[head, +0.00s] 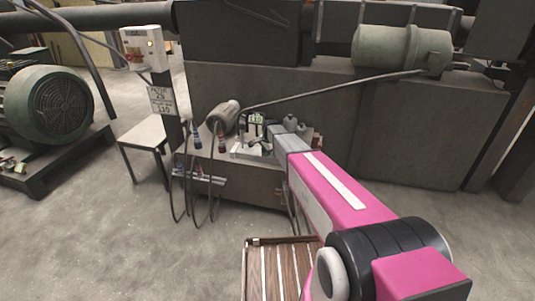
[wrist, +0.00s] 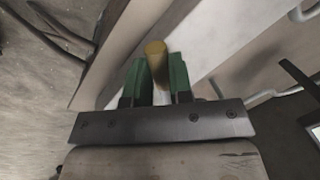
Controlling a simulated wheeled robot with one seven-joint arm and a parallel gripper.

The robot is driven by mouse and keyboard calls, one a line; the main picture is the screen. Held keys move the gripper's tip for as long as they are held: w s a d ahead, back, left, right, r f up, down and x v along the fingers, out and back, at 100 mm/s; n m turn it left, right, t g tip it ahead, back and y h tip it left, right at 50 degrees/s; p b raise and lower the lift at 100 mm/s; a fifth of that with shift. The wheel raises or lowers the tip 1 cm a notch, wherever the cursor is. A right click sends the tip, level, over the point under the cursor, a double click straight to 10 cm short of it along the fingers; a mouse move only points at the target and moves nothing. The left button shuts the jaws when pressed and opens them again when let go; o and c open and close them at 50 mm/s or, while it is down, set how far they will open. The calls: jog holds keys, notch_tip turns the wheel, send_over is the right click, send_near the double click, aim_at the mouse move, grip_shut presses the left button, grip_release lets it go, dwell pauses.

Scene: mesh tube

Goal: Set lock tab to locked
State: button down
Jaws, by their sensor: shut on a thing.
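My gripper (wrist: 156,80) shows in the wrist view with two green fingers shut on a brass-coloured, round-ended peg (wrist: 155,49). The peg's lower part is hidden between the fingers. I cannot tell for sure whether this peg is the lock tab, nor how it is set. In the wrist view a pale flat panel (wrist: 124,49) lies behind the fingers. In the head view my pink arm reaches to a small light-coloured fixture (head: 247,151) on a bench, and the grey wrist covers part of it. The fingers and peg are too small to make out there.
A grey motor (head: 224,116) and bottles with red and blue parts (head: 221,142) stand left of the fixture. Cables (head: 214,201) hang from the bench. A large dark machine (head: 285,85) stands behind it. A small table (head: 147,131) is at left; open floor lies in front.

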jog(key=m, duration=0.2)
jog(key=w+m, duration=0.1)
jog(key=w+a+m+h, duration=0.1)
jog(key=m, duration=0.1)
jog(key=shift+w+m, duration=0.25)
jog(key=shift+m, duration=0.05)
jog(key=shift+w+m+h, duration=0.2)
jog(key=shift+w+m, duration=0.35)
jog(key=shift+m, duration=0.7)
jog(key=shift+w+m+h, duration=0.2)
jog(key=shift+w+m, duration=0.3)
jog(key=shift+m, duration=0.75)
jog(key=c, duration=1)
grip_release()
jog(key=shift+s, duration=0.1)
